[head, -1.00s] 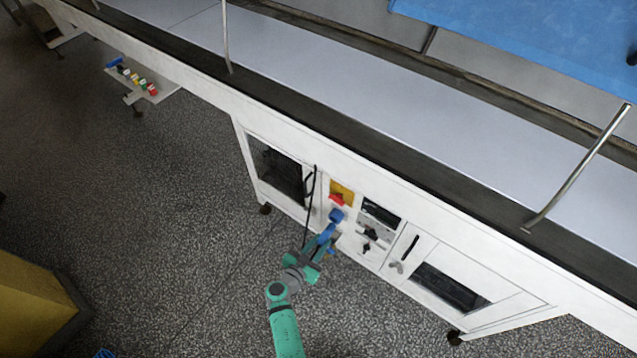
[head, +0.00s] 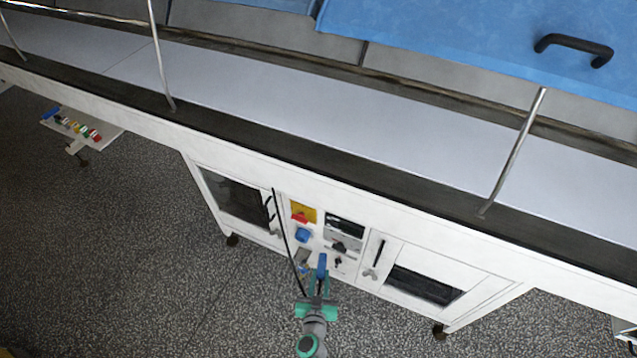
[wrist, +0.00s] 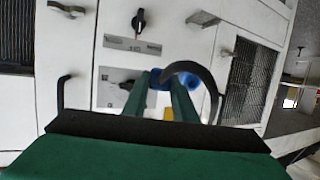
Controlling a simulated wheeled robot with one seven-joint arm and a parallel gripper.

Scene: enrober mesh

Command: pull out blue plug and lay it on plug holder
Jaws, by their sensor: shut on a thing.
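The blue plug (head: 321,268) is in my gripper (head: 319,282), which is shut on it in front of the white machine's panel. The plug appears apart from the blue socket (head: 302,235), below and to its right in the head view. A black cable (head: 286,238) arcs up from near the plug. In the wrist view my gripper (wrist: 164,90) has blue behind its fingertips, partly hidden by the fingers and the dark cable. A white shelf (head: 105,134) with a row of small coloured pieces, likely the plug holder, juts out at the far left.
A yellow plate with a red switch (head: 301,215) sits above the socket. A knob panel (head: 343,240) is to its right. Doors with dark windows (head: 425,286) and handles flank the panel. The speckled floor (head: 150,230) toward the shelf is clear.

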